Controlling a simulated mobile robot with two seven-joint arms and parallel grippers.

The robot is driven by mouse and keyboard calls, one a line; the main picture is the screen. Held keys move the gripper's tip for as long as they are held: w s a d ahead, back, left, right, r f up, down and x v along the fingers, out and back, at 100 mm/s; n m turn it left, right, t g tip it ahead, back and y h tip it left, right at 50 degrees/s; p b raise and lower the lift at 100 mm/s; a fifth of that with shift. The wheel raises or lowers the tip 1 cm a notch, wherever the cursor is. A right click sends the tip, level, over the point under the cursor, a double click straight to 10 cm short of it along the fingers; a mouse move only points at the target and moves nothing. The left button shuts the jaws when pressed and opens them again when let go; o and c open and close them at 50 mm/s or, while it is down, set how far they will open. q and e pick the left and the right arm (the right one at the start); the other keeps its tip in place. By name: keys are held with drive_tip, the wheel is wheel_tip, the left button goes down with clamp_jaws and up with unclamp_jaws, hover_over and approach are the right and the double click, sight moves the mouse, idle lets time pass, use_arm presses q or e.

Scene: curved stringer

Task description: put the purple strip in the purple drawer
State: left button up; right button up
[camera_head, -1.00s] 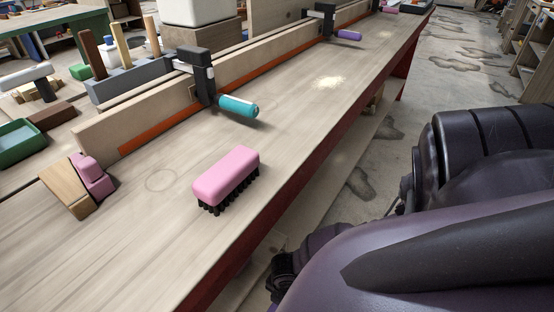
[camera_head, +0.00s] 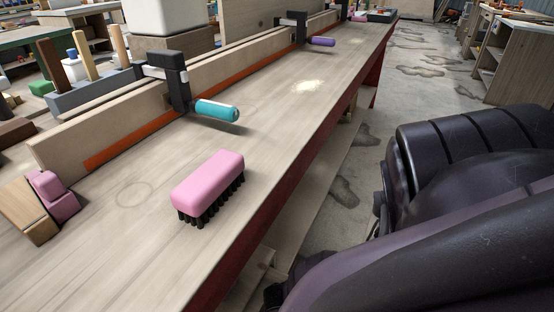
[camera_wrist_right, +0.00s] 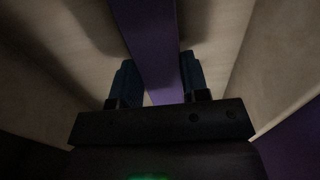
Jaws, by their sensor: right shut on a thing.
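In the right wrist view, a purple strip (camera_wrist_right: 148,30) runs away from my right gripper (camera_wrist_right: 157,72). The two dark blue fingers are shut on the strip, one on each side of it. Pale, wood-like surfaces lie on both sides of the strip in shadow. A purple surface (camera_wrist_right: 295,148) shows at the lower right corner; I cannot tell whether it belongs to the drawer. No purple drawer can be made out in the head view. My left gripper is in neither view.
A long wooden bench (camera_head: 130,235) carries a pink brush (camera_head: 208,187), a pink block (camera_head: 52,196), a clamp with a teal handle (camera_head: 217,110) and one with a purple handle (camera_head: 322,41). Bare concrete floor (camera_head: 415,75) lies to the right of the bench.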

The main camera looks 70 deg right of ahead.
drive_tip(key=shift+f, duration=0.15)
drive_tip(key=o, duration=1)
drive_tip(key=shift+c, duration=0.2)
use_arm(q)
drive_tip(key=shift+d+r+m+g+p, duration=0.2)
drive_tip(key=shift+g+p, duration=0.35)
drive_tip(key=shift+p, duration=0.8)
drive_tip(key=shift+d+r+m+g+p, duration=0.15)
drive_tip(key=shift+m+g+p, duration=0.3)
drive_tip(key=shift+p, duration=0.85)
use_arm(e)
wheel_tip(320, 180, up, 12)
